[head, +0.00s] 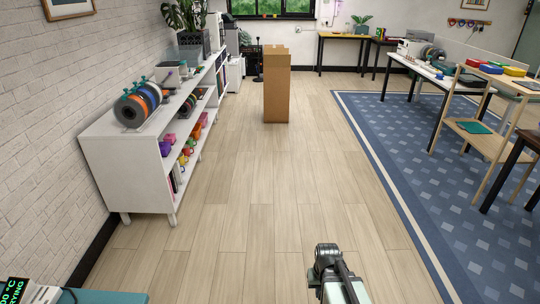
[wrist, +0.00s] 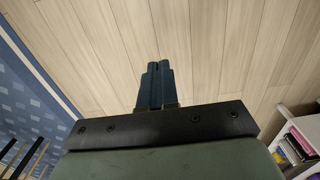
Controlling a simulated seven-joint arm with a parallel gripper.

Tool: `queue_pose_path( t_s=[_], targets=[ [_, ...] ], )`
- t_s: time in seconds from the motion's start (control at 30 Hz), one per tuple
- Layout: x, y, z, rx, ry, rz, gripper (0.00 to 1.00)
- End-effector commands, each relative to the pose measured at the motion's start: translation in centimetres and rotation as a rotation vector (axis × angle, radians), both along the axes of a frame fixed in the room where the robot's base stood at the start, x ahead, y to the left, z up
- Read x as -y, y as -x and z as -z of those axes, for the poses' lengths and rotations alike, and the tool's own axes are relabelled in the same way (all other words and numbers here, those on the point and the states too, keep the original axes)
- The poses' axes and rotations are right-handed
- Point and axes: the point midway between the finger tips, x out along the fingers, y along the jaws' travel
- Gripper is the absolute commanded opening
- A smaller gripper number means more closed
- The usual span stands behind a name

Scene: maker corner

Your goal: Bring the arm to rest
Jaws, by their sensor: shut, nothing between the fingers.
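My gripper shows in the wrist view (wrist: 158,70) with its two dark fingers together and nothing between them. Behind the fingers in that view is only bare wooden floor. In the head view, part of my arm (head: 335,275) shows at the bottom, right of the middle, above the floor. The fingers cannot be made out in the head view.
A white shelf (head: 105,165) with filament spools (head: 135,105) stands along the left wall. A tall cardboard box (head: 277,90) stands on the floor ahead. A blue rug (head: 440,200) and tables (head: 440,75) are on the right. The middle floor is clear.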

Motion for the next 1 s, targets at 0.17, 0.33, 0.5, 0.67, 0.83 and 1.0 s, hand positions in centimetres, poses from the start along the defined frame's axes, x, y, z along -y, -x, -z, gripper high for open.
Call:
queue_pose_path(
  t_s=[0.17,0.33,0.5,0.67,0.83,1.0],
  targets=[
    [-0.1,2.2,2.7,-0.057,0.001,-0.001,0.00],
    [-0.1,5.1,5.6,-0.123,0.001,0.000,0.00],
    [-0.1,9.0,9.0,-0.207,0.001,0.001,0.00],
    [0.0,13.0,11.9,-0.287,0.001,0.001,0.00],
    [0.0,17.5,14.6,-0.372,0.000,0.001,0.00],
    [0.0,22.1,16.9,-0.456,0.000,0.002,0.00]
  ],
)
